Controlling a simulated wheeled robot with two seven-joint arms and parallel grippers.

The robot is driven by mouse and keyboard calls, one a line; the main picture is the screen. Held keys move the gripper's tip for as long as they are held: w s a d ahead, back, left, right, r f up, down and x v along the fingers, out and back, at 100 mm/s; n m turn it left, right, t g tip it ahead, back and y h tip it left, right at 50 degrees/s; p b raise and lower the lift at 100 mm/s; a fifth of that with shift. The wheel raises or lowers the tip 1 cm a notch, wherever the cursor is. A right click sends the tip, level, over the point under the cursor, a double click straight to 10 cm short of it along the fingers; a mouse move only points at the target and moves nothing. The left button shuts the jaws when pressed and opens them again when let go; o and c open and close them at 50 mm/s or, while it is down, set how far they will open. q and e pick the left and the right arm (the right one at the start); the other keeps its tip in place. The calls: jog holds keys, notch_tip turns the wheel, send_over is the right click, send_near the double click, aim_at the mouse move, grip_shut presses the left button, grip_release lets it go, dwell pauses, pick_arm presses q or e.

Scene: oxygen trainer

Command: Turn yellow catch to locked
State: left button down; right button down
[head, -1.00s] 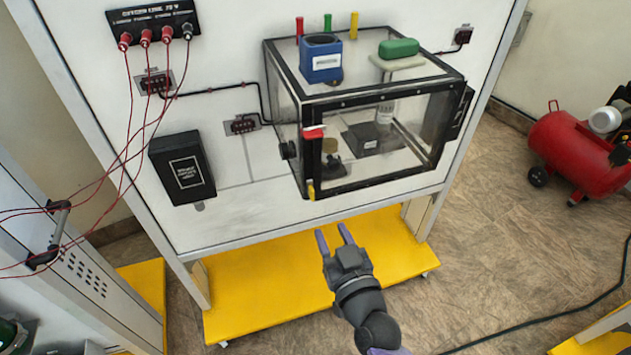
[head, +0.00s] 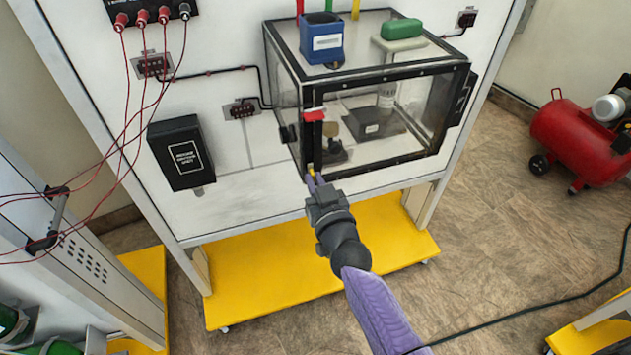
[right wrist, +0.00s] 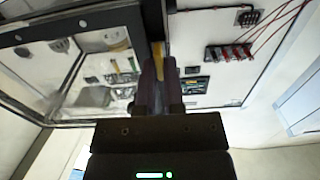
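The clear box (head: 385,165) with a black frame is mounted on the white panel. The yellow catch (head: 311,169) is at the lower left corner of its front, and largely hidden by my fingers. My right gripper (head: 314,180) reaches up to it from below. In the right wrist view the fingers (right wrist: 158,75) are close together, with the yellow catch (right wrist: 157,50) between their tips. They look shut on it. A red catch (head: 314,115) lies across the frame higher on the same edge. My left gripper is not in view.
A blue container (head: 321,42) and a green block (head: 400,28) sit on the box top. A black case (head: 181,153) hangs to the left. Red cables (head: 125,110) hang at far left. A yellow base (head: 260,285) lies below.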

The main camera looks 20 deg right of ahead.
dwell(0.5)
jog(key=shift+d+f+m+b, duration=0.1)
jog(key=shift+d+m+b, duration=0.1)
jog(key=shift+m, duration=2.75)
jog(key=shift+d+f+m+b, duration=0.15)
jog(key=shift+m+b, duration=0.1)
jog(key=shift+m, duration=2.75)
jog(key=shift+d+f+m+b, duration=0.1)
jog(key=shift+m+b, duration=0.1)
jog(key=shift+m, duration=2.75)
jog(key=c, duration=0.7)
grip_release()
jog(key=shift+c, duration=0.2)
